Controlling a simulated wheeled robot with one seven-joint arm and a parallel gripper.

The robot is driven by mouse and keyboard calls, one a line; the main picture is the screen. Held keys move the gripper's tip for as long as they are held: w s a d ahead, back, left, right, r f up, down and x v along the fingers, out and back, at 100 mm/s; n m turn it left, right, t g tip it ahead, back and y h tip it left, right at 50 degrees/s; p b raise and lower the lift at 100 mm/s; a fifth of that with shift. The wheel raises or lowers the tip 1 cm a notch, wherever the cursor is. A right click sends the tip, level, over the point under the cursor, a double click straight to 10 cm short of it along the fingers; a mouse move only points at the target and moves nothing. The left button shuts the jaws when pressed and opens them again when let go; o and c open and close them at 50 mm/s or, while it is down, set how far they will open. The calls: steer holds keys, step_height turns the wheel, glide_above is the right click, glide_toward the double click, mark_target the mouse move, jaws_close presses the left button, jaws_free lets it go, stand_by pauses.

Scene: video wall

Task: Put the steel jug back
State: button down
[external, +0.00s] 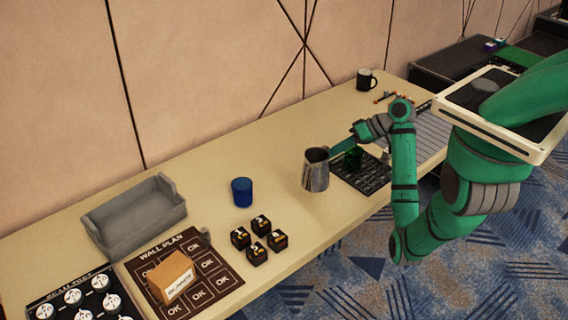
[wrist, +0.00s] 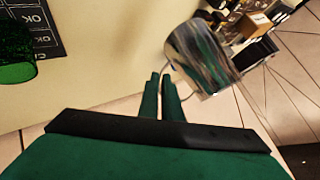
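The steel jug (external: 316,172) is upright over the middle of the table, left of the dark lettered mat (external: 345,178). It also shows in the wrist view (wrist: 203,62), just ahead and right of the fingertips. My gripper (external: 338,149) reaches it from the right, at its handle side. In the wrist view the two green fingers (wrist: 163,84) are nearly together at the thin handle, which is partly hidden by them. I cannot tell whether the jug's base touches the table.
A green cup (external: 353,157) stands on the mat close to my gripper. A blue cup (external: 242,191), several black blocks (external: 257,255), a grey tray (external: 140,222) and a brown box (external: 172,275) are to the left. A black mug (external: 366,80) is at the back. Bare tabletop lies behind the jug.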

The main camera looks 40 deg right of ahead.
steer(key=shift+w+d+f, duration=0.6)
steer(key=shift+w+f, duration=1.55)
steer(key=shift+w, duration=0.05)
steer(key=shift+w+d+f, duration=0.65)
steer(key=shift+w+f, duration=1.5)
steer(key=shift+w, duration=0.1)
steer(key=shift+w+d+f, duration=0.6)
steer(key=shift+w+f, duration=1.55)
steer(key=shift+w, duration=0.05)
steer(key=shift+f, duration=0.1)
steer(key=c, duration=2)
jaws_free()
steer(key=v, duration=1.2)
